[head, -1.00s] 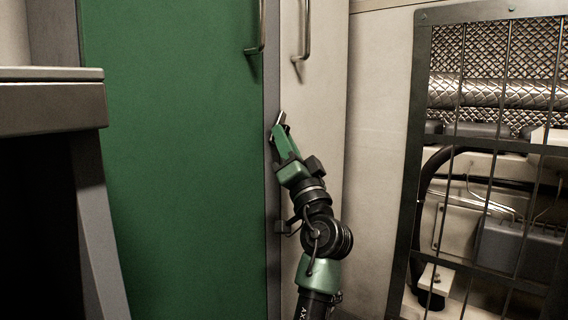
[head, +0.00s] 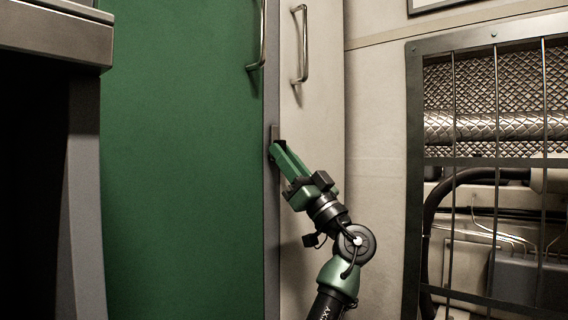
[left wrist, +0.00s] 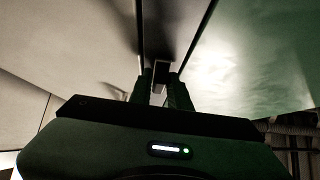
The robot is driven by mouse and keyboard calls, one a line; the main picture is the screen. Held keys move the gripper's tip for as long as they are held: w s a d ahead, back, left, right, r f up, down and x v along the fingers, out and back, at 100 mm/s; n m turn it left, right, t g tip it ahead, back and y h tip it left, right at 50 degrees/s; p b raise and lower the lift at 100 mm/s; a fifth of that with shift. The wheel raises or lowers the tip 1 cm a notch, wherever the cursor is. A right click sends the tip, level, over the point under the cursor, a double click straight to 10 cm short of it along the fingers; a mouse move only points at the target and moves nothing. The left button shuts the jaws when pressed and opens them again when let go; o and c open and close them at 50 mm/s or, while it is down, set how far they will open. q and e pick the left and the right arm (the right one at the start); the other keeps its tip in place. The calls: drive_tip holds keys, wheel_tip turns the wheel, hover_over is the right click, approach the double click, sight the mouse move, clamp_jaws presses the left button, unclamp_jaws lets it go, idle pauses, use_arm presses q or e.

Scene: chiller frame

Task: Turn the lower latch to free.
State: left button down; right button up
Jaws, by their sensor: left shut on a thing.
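The lower latch (head: 276,132) is a small grey metal piece on the grey strip between the green door and the cream panel. It stands about upright above my fingertips. My left gripper (head: 273,152), with green fingers, reaches up from the lower right and is shut on the latch. In the left wrist view the latch (left wrist: 161,73) shows between the two dark fingertips (left wrist: 161,92). The fingers hide part of it. My right gripper is not in view.
The green door (head: 185,160) and the cream panel (head: 315,125) carry upright metal bar handles (head: 263,40) (head: 304,45) above the latch. A grey-topped bench (head: 50,38) stands close at the left. A barred grille (head: 415,150) covers machinery at the right.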

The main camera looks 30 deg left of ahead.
use_arm(q)
drive_tip(key=shift+n+g, duration=0.8)
drive_tip(key=shift+g, duration=0.1)
drive_tip(key=c, duration=1.4)
unclamp_jaws()
drive_tip(key=p+v, duration=0.4)
drive_tip(key=v, duration=0.3)
drive_tip(key=shift+d+f, duration=0.25)
drive_tip(key=shift+f, duration=0.1)
